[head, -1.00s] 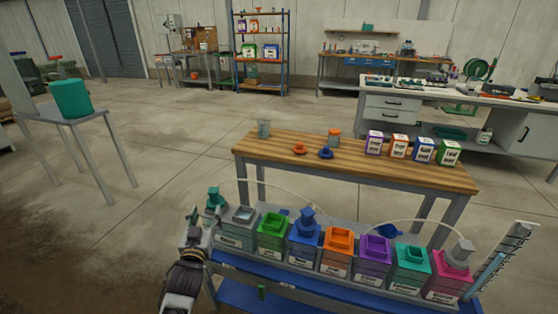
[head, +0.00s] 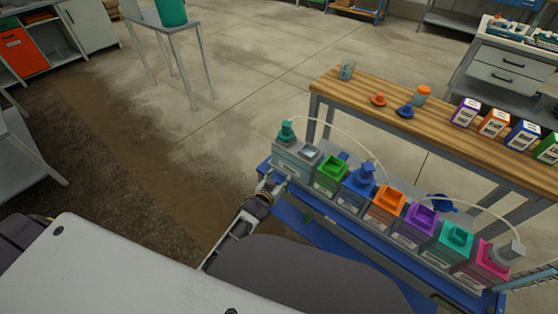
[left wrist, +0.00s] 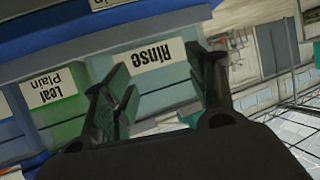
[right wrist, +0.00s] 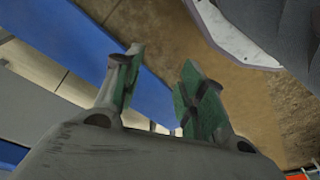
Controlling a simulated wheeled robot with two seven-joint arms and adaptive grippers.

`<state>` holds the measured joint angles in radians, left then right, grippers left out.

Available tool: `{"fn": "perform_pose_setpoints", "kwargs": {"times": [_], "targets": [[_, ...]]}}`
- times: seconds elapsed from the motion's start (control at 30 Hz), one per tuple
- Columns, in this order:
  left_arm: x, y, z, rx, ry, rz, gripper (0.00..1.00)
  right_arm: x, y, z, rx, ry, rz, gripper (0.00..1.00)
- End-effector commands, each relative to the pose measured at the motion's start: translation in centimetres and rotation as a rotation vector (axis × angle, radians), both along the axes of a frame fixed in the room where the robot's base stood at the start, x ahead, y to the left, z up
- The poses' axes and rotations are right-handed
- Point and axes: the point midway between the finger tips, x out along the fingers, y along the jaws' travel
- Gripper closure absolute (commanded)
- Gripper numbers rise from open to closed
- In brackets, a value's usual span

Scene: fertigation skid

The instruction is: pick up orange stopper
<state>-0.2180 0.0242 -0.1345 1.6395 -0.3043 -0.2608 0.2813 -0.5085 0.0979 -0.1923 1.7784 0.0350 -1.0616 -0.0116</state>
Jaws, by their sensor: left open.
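The orange stopper (head: 379,100) lies on the wooden table (head: 345,88), between a grey cup and a blue stopper of like shape. My left gripper (head: 272,183) is well short of it, at the front left end of the tank row. In the left wrist view my left gripper (left wrist: 163,65) is open and empty, with the Rinse tank's label (left wrist: 152,62) behind its fingers. My right gripper (right wrist: 162,62) shows in the right wrist view, fingers apart and nothing between them. I cannot make it out in the head view.
The row of coloured tanks, with an orange one (head: 384,207), stands on a blue skid (head: 325,228) between me and the table. Thin hoses arch over it. A blue stopper (head: 404,111), an orange-lidded jar (head: 421,97) and a grey cup (head: 347,71) are near the stopper.

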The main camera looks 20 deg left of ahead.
Motion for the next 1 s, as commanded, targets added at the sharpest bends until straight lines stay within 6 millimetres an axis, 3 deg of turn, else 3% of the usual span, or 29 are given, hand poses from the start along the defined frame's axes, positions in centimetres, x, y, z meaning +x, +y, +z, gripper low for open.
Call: {"fn": "perform_pose_setpoints", "kwargs": {"times": [0.57,1.0], "targets": [[-8.5,0.1,-9.0,0.035,0.286,-0.038,0.42,-3.6,-1.5,-2.5,-0.023,0.027,-0.005,0.6],[-17.7,1.0,-14.3,0.061,0.5,-0.062,0.42,-7.6,-2.9,-3.5,-0.039,0.045,-0.007,0.6]]}}
